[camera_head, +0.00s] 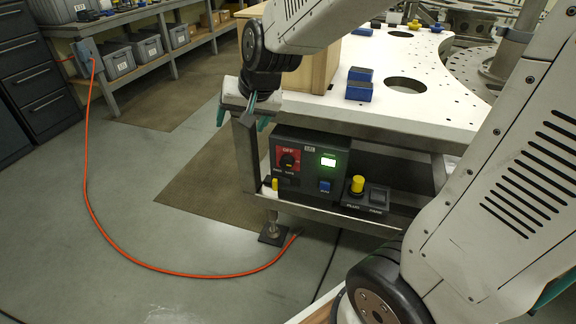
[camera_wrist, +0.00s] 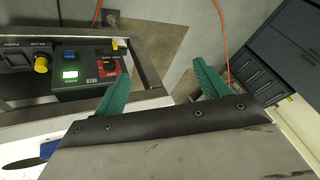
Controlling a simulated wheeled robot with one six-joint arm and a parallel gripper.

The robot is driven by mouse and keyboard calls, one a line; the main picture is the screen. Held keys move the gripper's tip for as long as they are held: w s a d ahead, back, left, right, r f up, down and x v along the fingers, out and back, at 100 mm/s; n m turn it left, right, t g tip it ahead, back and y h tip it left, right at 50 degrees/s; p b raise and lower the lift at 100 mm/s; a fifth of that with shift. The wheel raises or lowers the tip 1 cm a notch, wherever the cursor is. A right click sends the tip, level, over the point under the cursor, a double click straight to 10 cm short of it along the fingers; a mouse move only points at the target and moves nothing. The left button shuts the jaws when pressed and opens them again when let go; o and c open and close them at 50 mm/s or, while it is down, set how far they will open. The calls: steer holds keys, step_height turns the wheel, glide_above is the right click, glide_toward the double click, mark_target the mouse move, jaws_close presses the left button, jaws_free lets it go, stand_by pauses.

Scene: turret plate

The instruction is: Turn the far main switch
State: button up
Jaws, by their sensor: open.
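The control box (camera_head: 310,165) is dark and sits on the lower shelf at the table's near left corner. Its red plate carries a black rotary main switch (camera_head: 289,161), beside a lit green display (camera_head: 328,161). In the wrist view the switch (camera_wrist: 107,66) appears upside down, left of my fingers. My gripper (camera_head: 242,121) is open and empty, with teal fingers pointing down. In the head view it is above and left of the switch, in front of the table corner. In the wrist view my gripper (camera_wrist: 161,60) has a wide gap between its fingertips, with floor behind it. The knob's exact angle is unclear.
A table leg (camera_head: 244,150) stands beside the control box. A yellow knob (camera_head: 357,184) and a black rocker (camera_head: 378,197) lie to its right. An orange cable (camera_head: 88,150) runs across the floor to a grey box (camera_head: 88,50) at the far bench.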

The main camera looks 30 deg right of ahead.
mark_target(286, 164)
steer(key=w+d+f+m+t+h, duration=0.2)
steer(key=w+d+f+m, duration=0.2)
steer(key=w+f, duration=0.55)
steer(key=w+d+f+m+t+h, duration=0.2)
steer(key=w+d+f+m+h, duration=0.15)
steer(key=w+f, duration=0.6)
steer(key=s+d+f+m+h, duration=0.1)
steer(key=d+f+m+h, duration=0.2)
steer(key=f, duration=0.4)
steer(key=s+d+f+m+t+h, duration=0.1)
steer(key=d+f+m+h, duration=0.1)
steer(key=d+f+h, duration=0.3)
steer(key=s+d+f+m+h, duration=0.1)
steer(key=d+f+m+h, duration=0.15)
steer(key=f, duration=0.55)
steer(key=shift+n+y, duration=0.3)
steer(key=shift+y, duration=0.1)
steer(key=x, duration=0.7)
steer(key=shift+s+d+r, duration=0.1)
steer(key=shift+d+r, duration=0.05)
steer(key=shift+d, duration=0.25)
steer(key=c, duration=1)
